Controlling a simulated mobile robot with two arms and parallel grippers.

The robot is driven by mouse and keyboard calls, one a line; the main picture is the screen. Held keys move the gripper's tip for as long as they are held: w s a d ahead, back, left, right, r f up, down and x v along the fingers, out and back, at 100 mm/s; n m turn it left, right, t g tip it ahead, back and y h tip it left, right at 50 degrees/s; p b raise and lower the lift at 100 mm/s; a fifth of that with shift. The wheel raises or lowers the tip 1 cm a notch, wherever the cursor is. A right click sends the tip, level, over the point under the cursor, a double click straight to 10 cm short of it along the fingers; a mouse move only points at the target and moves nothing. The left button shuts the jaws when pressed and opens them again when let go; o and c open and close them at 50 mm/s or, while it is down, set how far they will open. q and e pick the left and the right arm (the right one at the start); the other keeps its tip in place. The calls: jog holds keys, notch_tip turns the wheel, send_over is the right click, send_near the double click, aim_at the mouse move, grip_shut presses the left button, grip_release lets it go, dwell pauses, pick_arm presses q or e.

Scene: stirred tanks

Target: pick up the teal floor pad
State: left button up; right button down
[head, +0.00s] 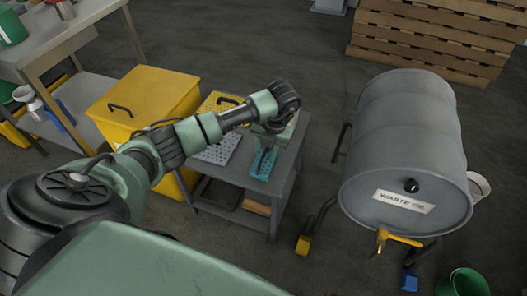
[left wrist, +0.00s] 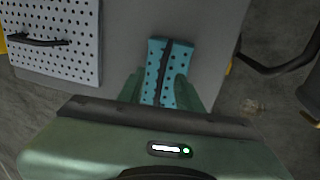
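The teal floor pad (head: 263,163) is a narrow slab with rows of dark holes and a dark lengthwise groove. It lies on the grey top of a low cart (head: 232,170), near its right side. It also shows in the left wrist view (left wrist: 158,68), between and beyond my fingers. My left gripper (head: 271,140) points down over the pad's far part. Its two green fingers (left wrist: 161,88) are apart, one at each long side of the pad. I see no clear contact. My palm hides the pad's near end in the wrist view. My right gripper is not in view.
A perforated grey panel (left wrist: 58,40) with a dark handle lies beside the pad on the cart. A yellow bin (head: 140,100) stands left of the cart. The waste oil drum (head: 408,145) on its stand is to the right, with floor between.

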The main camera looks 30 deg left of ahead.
pick_arm(q)
jog(key=shift+c, duration=0.3)
grip_shut()
dwell(1.1)
